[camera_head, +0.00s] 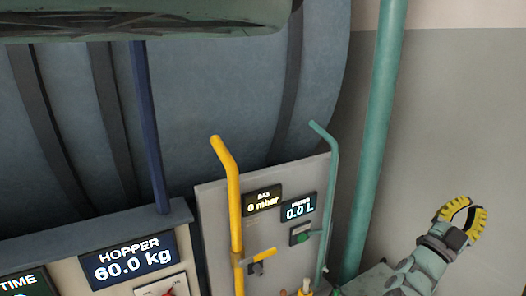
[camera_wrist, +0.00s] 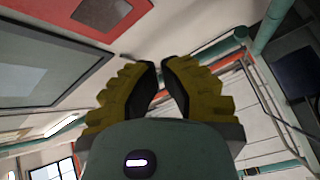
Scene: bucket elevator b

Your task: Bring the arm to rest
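My gripper (camera_head: 466,205) is at the right of the head view, out to the side of the machine and in front of the grey wall. Its yellow, ribbed fingers with dark inner faces point upward and curve toward each other. In the wrist view, my gripper (camera_wrist: 160,65) shows a narrow gap between its fingertips and nothing between them. It appears to touch nothing. Only the last part of my arm shows at the lower right; the rest is out of frame.
A teal pipe (camera_head: 376,140) stands between my gripper and the control panel (camera_head: 215,205). A yellow bent lever (camera_head: 232,190) and a teal lever (camera_head: 331,190) rise there. The hopper display (camera_head: 128,258) reads 60.0 kg. A large dark drum (camera_head: 220,90) fills the back. Wall space around my gripper is clear.

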